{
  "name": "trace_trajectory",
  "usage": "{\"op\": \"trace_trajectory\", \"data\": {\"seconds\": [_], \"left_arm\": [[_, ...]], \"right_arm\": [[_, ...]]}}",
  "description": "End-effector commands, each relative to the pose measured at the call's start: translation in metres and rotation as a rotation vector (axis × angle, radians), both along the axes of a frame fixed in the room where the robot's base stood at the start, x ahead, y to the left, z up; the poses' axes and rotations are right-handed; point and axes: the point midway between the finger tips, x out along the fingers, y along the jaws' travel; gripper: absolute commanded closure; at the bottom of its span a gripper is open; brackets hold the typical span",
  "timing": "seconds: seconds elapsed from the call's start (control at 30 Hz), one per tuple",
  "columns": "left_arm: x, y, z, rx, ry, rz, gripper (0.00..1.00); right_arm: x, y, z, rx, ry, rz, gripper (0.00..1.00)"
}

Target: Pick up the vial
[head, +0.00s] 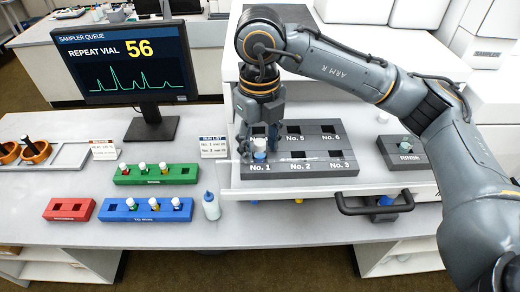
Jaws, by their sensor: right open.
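My right gripper (259,130) points straight down over the No. 1 place of the grey sampler tray (345,182). It is open, and its fingers reach down around a small vial (260,153) with a blue and white look standing there. Whether the fingers touch the vial cannot be told. Other vials stand in the green rack (122,180) and in the blue rack (115,215). The red rack (68,208) looks empty. The vials' numbers are too small to read. My left gripper is out of view.
A monitor (122,65) reads "REPEAT VIAL 56". A run list card (213,147) stands left of the tray. A squeeze bottle (211,207) stands beside the blue rack. A dark handle (375,208) juts from the tray's front. A rinse block (404,152) is at right.

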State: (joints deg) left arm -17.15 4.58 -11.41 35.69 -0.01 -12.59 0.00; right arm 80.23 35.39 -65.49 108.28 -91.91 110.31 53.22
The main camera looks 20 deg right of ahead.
Motion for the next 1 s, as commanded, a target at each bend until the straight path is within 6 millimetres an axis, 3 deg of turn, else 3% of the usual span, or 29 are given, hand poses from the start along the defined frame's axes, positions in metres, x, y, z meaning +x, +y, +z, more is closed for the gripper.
{"op": "trace_trajectory", "data": {"seconds": [0.2, 0.43, 0.77, 0.87, 1.0], "left_arm": [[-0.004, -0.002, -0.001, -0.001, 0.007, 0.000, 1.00], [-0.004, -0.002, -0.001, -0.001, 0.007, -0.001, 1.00], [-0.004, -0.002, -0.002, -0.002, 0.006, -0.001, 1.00], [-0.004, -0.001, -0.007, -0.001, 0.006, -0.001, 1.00], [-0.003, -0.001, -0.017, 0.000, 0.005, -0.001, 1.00]], "right_arm": [[0.000, 0.000, -0.001, 0.000, -0.001, 0.000, 0.52], [0.000, 0.000, -0.001, 0.000, -0.001, 0.000, 0.99], [0.000, 0.000, 0.001, 0.001, -0.002, 0.000, 1.00], [0.001, 0.001, 0.010, 0.002, -0.004, 0.001, 1.00], [0.001, 0.000, 0.036, 0.001, -0.008, -0.001, 1.00]]}}
